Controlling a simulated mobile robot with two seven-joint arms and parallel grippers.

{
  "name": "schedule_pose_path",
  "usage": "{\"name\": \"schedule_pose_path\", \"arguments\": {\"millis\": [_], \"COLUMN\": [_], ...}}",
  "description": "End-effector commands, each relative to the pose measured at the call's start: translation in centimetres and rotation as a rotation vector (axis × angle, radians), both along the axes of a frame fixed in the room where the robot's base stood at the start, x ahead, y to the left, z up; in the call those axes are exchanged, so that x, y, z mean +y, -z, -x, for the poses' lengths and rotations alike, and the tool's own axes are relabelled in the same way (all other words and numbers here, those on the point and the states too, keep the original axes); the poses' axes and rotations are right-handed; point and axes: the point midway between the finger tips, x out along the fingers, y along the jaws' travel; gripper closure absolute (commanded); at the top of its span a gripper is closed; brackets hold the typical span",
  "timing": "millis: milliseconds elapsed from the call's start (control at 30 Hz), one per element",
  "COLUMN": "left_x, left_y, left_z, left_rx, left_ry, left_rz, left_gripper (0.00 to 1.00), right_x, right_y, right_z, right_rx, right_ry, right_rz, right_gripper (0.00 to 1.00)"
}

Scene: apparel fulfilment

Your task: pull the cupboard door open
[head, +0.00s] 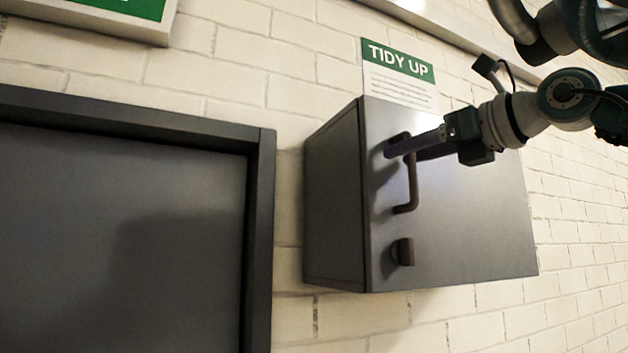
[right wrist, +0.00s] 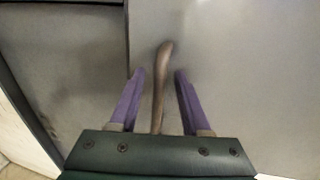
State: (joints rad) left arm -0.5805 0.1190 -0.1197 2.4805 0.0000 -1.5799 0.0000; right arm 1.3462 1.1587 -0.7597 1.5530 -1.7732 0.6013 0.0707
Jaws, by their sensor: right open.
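A grey cupboard (head: 335,195) hangs on the brick wall in the head view. Its door (head: 465,235) looks shut, flush with the body. A brown bar handle (head: 411,188) stands upright near the door's left edge. My right gripper (head: 403,149) reaches in from the right at the upper part of the handle. In the right wrist view my right gripper (right wrist: 158,88) is open, its purple fingers on either side of the handle (right wrist: 160,85). Gaps show between the handle and both fingers. My left gripper is not in view.
A small dark knob or latch (head: 402,252) sits below the handle. A green-and-white "TIDY UP" sign (head: 398,72) is above the cupboard. A dark framed panel (head: 120,230) fills the left side. Brick wall shows between it and the cupboard.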

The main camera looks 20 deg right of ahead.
Motion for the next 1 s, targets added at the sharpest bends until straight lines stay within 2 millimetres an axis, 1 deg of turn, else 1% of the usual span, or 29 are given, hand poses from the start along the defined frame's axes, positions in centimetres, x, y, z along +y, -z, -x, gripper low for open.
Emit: {"name": "schedule_pose_path", "arguments": {"millis": [67, 500, 1000], "left_x": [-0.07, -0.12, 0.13], "left_y": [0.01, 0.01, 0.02], "left_z": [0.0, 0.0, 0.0], "left_rx": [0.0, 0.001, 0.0], "left_ry": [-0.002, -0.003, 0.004], "left_rz": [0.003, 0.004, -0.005], "left_gripper": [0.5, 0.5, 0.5], "right_x": [0.01, 0.0, -0.04], "right_y": [0.01, 0.02, 0.04], "right_z": [-0.01, 0.0, -0.02], "right_rx": [0.0, 0.0, 0.001], "right_ry": [0.0, 0.0, 0.001], "right_rz": [0.0, 0.0, 0.0], "right_gripper": [0.53, 1.0, 1.0]}}
